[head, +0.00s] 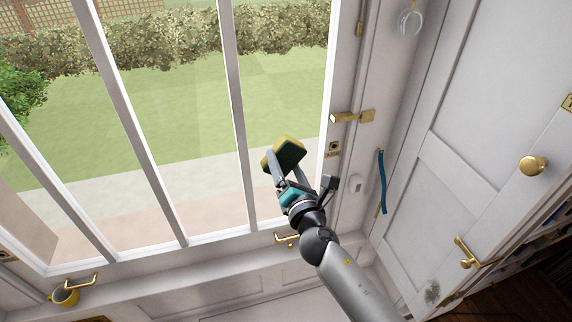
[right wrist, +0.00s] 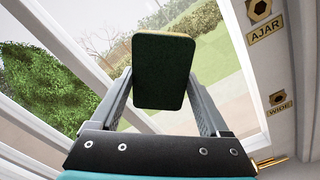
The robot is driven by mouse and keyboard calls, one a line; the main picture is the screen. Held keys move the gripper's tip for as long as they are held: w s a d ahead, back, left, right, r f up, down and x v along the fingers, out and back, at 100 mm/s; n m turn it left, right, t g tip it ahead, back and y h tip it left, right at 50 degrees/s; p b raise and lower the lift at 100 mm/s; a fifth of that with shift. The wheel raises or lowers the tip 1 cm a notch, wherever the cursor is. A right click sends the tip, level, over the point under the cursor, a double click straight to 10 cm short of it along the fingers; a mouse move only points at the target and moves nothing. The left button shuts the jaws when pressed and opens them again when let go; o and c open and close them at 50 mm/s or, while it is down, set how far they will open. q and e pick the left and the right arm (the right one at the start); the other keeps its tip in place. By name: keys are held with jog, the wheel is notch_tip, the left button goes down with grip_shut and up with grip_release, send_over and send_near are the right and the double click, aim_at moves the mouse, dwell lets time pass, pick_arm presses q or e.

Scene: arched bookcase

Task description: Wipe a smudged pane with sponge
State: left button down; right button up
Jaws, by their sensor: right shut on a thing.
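A sponge (head: 285,151), yellow with a dark green face, is held up in front of the right-hand window pane (head: 285,90). My right gripper (head: 281,163) is shut on it. In the right wrist view the sponge's dark green face (right wrist: 163,70) stands between my right gripper's fingers (right wrist: 163,88) and hides part of the window. I cannot tell whether the sponge touches the glass. No clear smudge shows on the panes; faint lighter streaks show on the middle pane (head: 180,110). My left gripper is not in view.
White bars divide the window. A brass latch (head: 352,117) sticks out right of the pane, and a brass handle (head: 287,239) is on the lower frame. A blue strap (head: 382,182) hangs by the white door (head: 480,130).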

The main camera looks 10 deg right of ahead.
aim_at(284, 146)
jog(key=shift+r+p, duration=2)
jog(key=shift+r, duration=0.35)
notch_tip(284, 146, up, 4)
jog(key=p, duration=0.3)
jog(key=shift+w, duration=0.15)
jog(key=shift+f, duration=0.1)
jog(key=shift+s+f, duration=0.1)
jog(key=shift+s, duration=0.5)
jog(key=shift+s+d+f, duration=0.1)
jog(key=shift+s, duration=2.35)
